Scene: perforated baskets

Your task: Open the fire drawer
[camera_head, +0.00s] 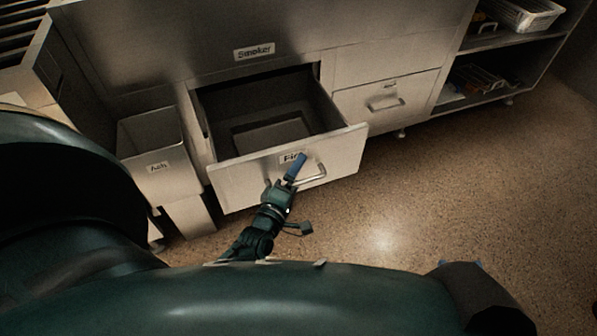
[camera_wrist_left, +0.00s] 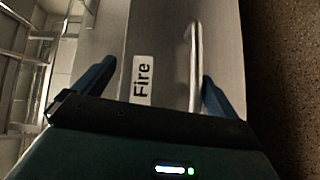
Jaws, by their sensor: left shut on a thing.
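The fire drawer (camera_head: 230,187) is pulled well out of the metal smoker cabinet, and its inside shows dark and empty. Its front carries a "Fire" label (camera_wrist_left: 142,76) and a bar handle (camera_head: 315,178). My left gripper (camera_head: 295,167) is at the drawer front, at the left end of the handle. In the left wrist view the handle (camera_wrist_left: 195,50) runs between the two blue fingers, closer to the right one; the gripper is shut on it. My right gripper (camera_head: 458,264) shows at the lower right, with two blue fingertips apart and nothing seen between them.
A metal bin labelled "Ash" (camera_head: 158,168) stands close to the drawer's left. A closed drawer (camera_head: 384,103) with its own handle is to the right. Shelves with trays (camera_head: 527,14) stand at the upper right. The brown floor (camera_head: 450,190) in front is clear.

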